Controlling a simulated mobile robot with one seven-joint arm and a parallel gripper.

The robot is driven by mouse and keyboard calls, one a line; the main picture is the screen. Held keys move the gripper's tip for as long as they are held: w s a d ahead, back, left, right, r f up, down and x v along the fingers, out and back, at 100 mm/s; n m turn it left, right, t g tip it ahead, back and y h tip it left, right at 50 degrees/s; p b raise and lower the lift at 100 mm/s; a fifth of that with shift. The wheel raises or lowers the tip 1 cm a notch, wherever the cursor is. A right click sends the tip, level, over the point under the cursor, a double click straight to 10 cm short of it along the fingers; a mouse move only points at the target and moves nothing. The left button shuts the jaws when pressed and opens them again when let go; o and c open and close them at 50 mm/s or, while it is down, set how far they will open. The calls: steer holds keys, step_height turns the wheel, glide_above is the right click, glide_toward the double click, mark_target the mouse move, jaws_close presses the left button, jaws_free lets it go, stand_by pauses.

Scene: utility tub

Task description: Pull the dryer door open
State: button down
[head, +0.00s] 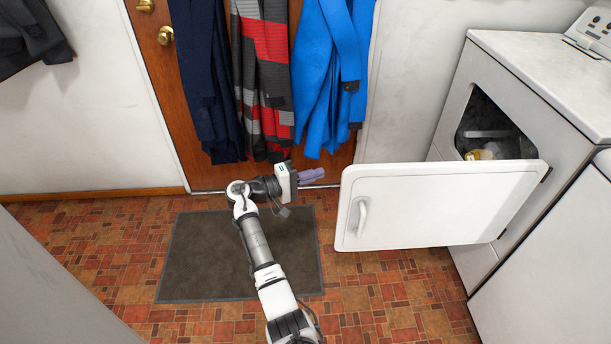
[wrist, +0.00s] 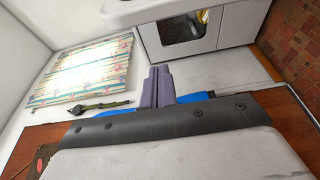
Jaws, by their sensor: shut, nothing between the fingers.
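The white dryer door (head: 440,203) stands swung wide open to the left of the dryer (head: 545,80), in the head view. Its white handle (head: 361,218) is on the door's left part. The dryer's dark opening (head: 495,130) shows, with something yellow and white inside. My gripper (head: 318,175) is to the left of the door's free edge, with a small gap in the picture; its purple fingers point toward the door side. In the wrist view the fingers (wrist: 157,85) are together with nothing between them. The dryer (wrist: 180,30) appears at the top there.
A dark mat (head: 235,255) lies on the tiled floor under my arm. Coats (head: 330,70) hang on the wooden door (head: 160,80) behind the gripper. Another white appliance (head: 560,260) stands at the right. The wrist view shows a curtained window (wrist: 80,70).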

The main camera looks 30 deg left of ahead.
steer(key=d+p, duration=0.1)
steer(key=d, duration=0.2)
steer(key=w+d+p, duration=0.1)
steer(key=d, duration=0.1)
steer(key=shift+d+p, duration=0.25)
steer(key=shift+p, duration=0.05)
steer(key=shift+s, duration=0.1)
